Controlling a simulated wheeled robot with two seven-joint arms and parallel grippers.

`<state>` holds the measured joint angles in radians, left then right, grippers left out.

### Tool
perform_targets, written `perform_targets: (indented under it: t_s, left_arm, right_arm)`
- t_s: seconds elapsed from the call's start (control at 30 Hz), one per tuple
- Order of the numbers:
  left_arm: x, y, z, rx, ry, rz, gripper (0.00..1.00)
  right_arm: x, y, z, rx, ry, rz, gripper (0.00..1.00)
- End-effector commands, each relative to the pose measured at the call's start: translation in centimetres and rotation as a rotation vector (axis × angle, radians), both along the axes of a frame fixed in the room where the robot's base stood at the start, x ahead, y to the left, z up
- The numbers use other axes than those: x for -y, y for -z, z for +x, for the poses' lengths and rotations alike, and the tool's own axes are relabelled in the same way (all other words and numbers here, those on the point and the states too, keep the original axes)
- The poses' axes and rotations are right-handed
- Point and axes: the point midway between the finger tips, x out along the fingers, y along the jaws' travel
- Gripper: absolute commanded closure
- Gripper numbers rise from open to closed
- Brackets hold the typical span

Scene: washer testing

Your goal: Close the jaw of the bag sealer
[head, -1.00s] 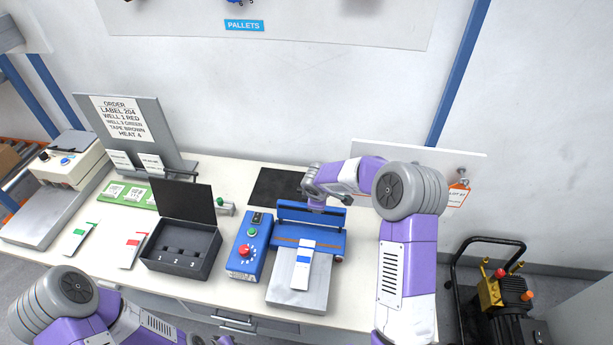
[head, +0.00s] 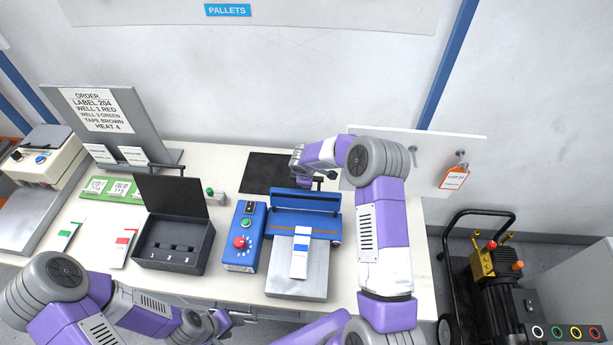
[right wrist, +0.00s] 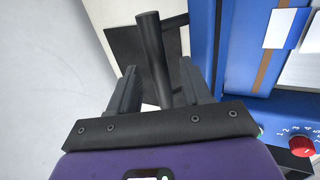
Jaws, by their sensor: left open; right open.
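The bag sealer has a grey plate (head: 285,283) in front and a blue jaw (head: 305,199) at its back. The jaw stands raised and tilted up, with a black handle bar along it. A white bag with a blue stripe (head: 300,262) lies on the plate, its far end at the sealing strip. My right gripper (head: 312,180) is behind the jaw at the handle. In the right wrist view its open fingers (right wrist: 155,88) stand on both sides of the black handle bar (right wrist: 152,50), apart from it. My left gripper (head: 222,325) is open near the table's front edge.
The blue control box (head: 243,240) with a red knob stands left of the plate. An open black case (head: 172,246) is further left. A dark mat (head: 262,172) lies behind the sealer. The table right of the sealer is crossed by my right arm.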

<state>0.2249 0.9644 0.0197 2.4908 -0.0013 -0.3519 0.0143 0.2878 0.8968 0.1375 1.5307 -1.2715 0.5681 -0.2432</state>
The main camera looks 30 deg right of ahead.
Motion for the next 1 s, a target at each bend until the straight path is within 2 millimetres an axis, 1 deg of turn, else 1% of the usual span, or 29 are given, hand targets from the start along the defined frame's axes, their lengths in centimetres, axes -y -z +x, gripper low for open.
perform_targets:
  t_s: [0.13,0.17,0.4,0.47,0.8,0.93,1.0]
  left_arm:
    - [0.0,0.0,0.0,0.0,0.0,0.0,0.57]
    - [0.0,0.0,0.0,0.0,0.0,0.0,0.57]
    - [0.0,0.0,0.0,0.0,0.0,0.0,0.57]
    - [0.0,0.0,0.0,0.0,0.0,0.0,0.57]
    - [0.0,0.2,0.0,0.0,0.0,0.0,0.57]
    - [0.0,0.8,0.0,0.0,0.0,0.0,0.57]
    - [0.0,1.4,0.0,0.0,0.0,0.0,0.57]
  right_arm:
    - [0.0,0.0,0.0,0.0,0.0,0.0,0.52]
    - [0.0,0.0,0.0,0.0,0.0,0.0,0.55]
    - [0.0,0.0,0.0,0.0,0.0,0.0,0.91]
    - [0.0,0.0,0.0,0.0,0.0,0.0,1.0]
    - [0.0,0.0,0.0,0.001,-0.001,-0.001,1.0]
    - [-0.1,0.1,-0.1,0.009,-0.003,-0.007,1.0]
    - [-0.2,0.1,-0.2,0.017,-0.003,-0.011,1.0]
